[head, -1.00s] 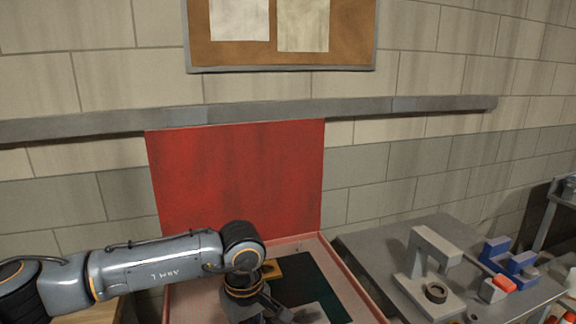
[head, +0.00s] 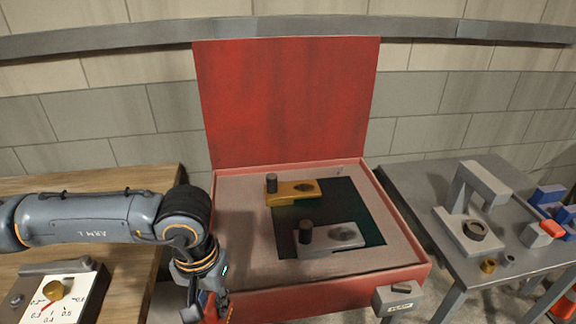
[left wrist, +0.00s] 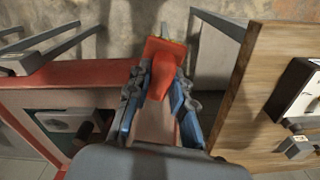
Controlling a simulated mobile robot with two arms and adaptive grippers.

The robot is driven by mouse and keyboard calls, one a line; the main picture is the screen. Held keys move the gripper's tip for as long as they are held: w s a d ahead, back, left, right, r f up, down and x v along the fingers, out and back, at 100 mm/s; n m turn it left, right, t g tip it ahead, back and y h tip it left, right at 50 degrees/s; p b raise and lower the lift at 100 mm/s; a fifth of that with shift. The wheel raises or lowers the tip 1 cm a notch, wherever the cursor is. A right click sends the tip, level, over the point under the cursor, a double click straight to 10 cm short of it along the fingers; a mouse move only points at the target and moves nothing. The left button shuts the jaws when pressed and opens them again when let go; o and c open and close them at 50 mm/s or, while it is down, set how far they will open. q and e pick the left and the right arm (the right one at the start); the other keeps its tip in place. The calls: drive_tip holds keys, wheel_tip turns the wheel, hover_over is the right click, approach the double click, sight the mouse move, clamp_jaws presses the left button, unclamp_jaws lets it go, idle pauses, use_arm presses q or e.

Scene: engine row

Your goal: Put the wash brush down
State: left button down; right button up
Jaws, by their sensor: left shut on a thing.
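The wash brush appears as a red-orange piece (left wrist: 161,76) in the left wrist view. My left gripper (left wrist: 158,88) is shut on it, with a blue-padded finger on either side. In the head view my left gripper (head: 208,308) points down at the front left corner of the open red chest, partly cut off by the lower edge. Only a little red of the brush (head: 212,309) shows there between the fingers. What lies directly under the brush is hard to tell. My right gripper is in neither view.
The red chest (head: 300,292) holds a gold block (head: 303,190) and a grey block (head: 345,236), each with a dark knob. A wooden bench (head: 90,182) with a gauge (head: 58,298) stands left. A grey table (head: 420,181) with a press-like stand (head: 470,205) stands right.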

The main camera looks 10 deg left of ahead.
use_arm(q)
drive_tip(key=shift+w+d+f+b, duration=0.1)
drive_tip(key=shift+w+b, duration=0.1)
drive_tip(key=shift+b, duration=0.15)
drive_tip(key=w+d+r+n+b, duration=0.3)
drive_tip(key=w+d+n+b, duration=0.1)
drive_tip(key=b, duration=0.3)
drive_tip(key=w+a+f+p, duration=0.1)
drive_tip(key=w+f+p, duration=0.1)
drive_tip(key=w+f, duration=0.2)
drive_tip(key=w+a+f+p, duration=0.2)
drive_tip(key=w+f, duration=0.2)
drive_tip(key=w+a+f+p, duration=0.2)
drive_tip(key=w+f, duration=0.2)
drive_tip(key=shift+w+a+f, duration=0.1)
drive_tip(key=shift+w+f, duration=0.2)
drive_tip(key=shift+f, duration=0.3)
drive_tip(key=shift+f, duration=0.1)
